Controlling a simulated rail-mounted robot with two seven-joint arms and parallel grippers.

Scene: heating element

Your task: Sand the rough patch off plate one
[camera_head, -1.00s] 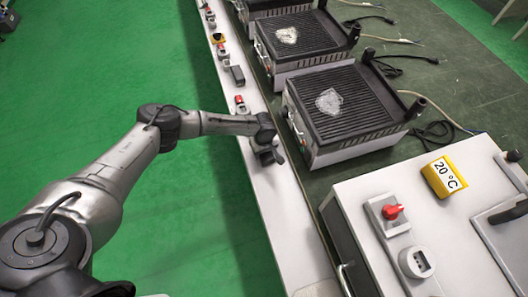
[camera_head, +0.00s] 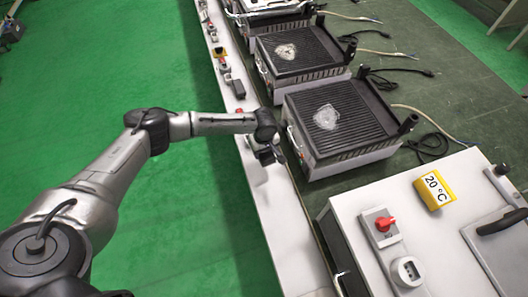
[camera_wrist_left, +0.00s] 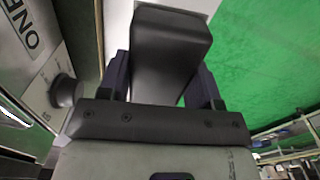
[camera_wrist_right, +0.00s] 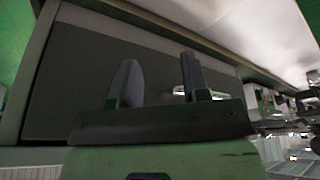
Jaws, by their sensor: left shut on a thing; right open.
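The nearest ribbed hot plate (camera_head: 368,109) stands on the dark green bench, with a pale rough patch (camera_head: 326,117) on its top. In the left wrist view a metal front beside my gripper carries part of the label "ONE" (camera_wrist_left: 32,42) and a round knob (camera_wrist_left: 66,91). My left gripper (camera_head: 268,153) is shut on a dark block (camera_wrist_left: 170,55). It holds it over the white ledge, left of the nearest plate and apart from the patch. My right gripper (camera_wrist_right: 157,78) is open and empty in the right wrist view; it is outside the head view.
A second plate (camera_head: 318,48) with its own pale patch stands behind, and another unit beyond. The white ledge (camera_head: 275,205) carries red switches and small dark blocks (camera_head: 238,89). A white unit (camera_head: 345,215) with a red knob and yellow "20 °C" display (camera_head: 435,190) stands at front right. Cables lie behind the plates.

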